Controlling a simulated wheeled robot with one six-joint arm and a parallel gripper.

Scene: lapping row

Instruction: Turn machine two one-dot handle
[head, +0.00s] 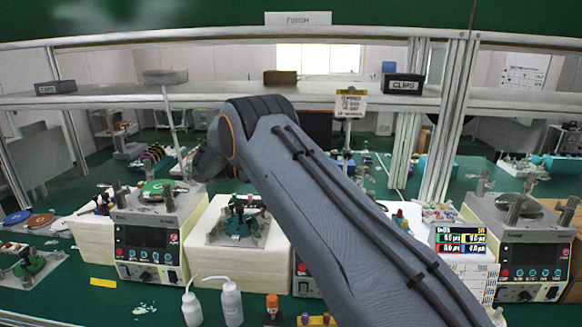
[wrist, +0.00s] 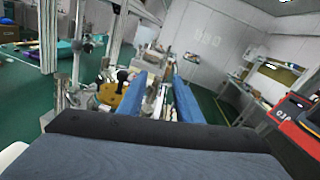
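Polishing machines stand along the bench in the head view. The left one (head: 148,240) has a dark display, a red button and a green disc (head: 162,188) on top. The right one (head: 522,250) has a similar panel and a grey disc. A middle one (head: 303,279) is mostly hidden behind my arm. I cannot tell which is machine two, and no one-dot mark on a handle is readable. My gripper (wrist: 159,84) shows in the wrist view as two blue fingers, spread apart with nothing clearly held between them. It is not clearly visible in the head view.
White squeeze bottles (head: 231,303) stand at the bench front. A green fixture (head: 238,222) sits on a white block between machines. Metal shelf posts (head: 449,120) rise behind. In the wrist view an ochre disc (wrist: 110,94) with a dark knob is beside the left finger.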

